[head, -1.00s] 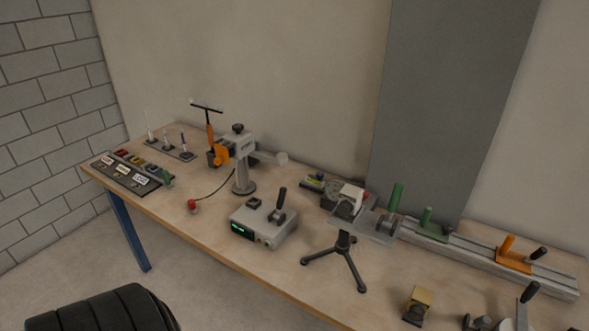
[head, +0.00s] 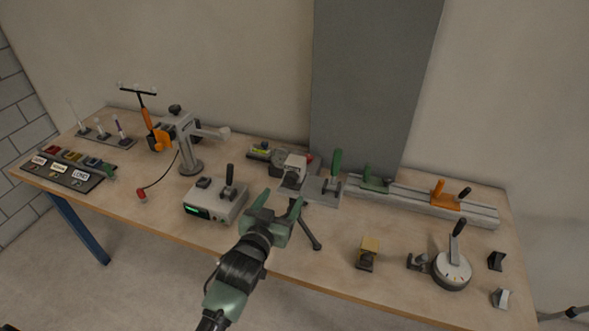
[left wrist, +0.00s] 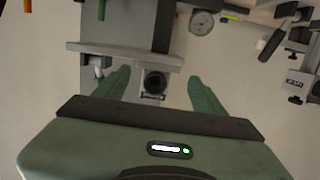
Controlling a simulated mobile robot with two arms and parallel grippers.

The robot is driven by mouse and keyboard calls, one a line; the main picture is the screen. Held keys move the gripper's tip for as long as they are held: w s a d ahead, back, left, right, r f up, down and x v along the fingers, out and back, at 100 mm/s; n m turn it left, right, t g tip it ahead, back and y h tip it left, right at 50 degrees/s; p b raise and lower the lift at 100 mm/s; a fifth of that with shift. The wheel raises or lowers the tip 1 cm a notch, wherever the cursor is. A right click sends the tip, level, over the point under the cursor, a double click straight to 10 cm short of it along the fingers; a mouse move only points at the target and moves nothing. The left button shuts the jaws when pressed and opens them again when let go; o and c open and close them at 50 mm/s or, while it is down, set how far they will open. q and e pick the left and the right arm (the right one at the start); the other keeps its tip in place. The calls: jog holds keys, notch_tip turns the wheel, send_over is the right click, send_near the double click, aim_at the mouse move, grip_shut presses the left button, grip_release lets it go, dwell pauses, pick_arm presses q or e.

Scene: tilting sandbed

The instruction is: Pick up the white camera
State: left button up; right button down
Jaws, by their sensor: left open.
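The white camera (head: 294,164), a small pale block with a grey front, sits on top of a dark tripod stand (head: 313,240) near the middle of the table. My left gripper (head: 280,200) is open and empty. In the head view it shows just below and in front of the camera, covering much of the tripod. In the left wrist view, a dark round lens-like part (left wrist: 155,82) shows between the two spread green fingers, with no visible contact. I cannot tell how far it is from them. My right gripper is not in view.
A grey box with a lit display (head: 214,205) stands left of the tripod. A grey plate with a green handle (head: 334,170) is close on the right.

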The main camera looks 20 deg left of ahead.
aim_at(292, 167)
pick_arm(q)
jog(key=shift+t, duration=0.8)
jog(key=w+r, duration=0.4)
jog(key=shift+d+r+p, duration=0.2)
jog(key=shift+r+p, duration=0.05)
jog(key=shift+p, duration=0.1)
jog(key=w, duration=0.1)
jog(key=w+p, duration=0.1)
jog(key=w, duration=0.1)
jog(key=w+p, duration=0.1)
jog(key=w, duration=0.1)
jog(key=shift+r, duration=0.3)
jog(key=shift+w+d+f, duration=0.1)
jog(key=shift+w+f, duration=0.05)
jog(key=shift+w, duration=0.25)
grip_shut()
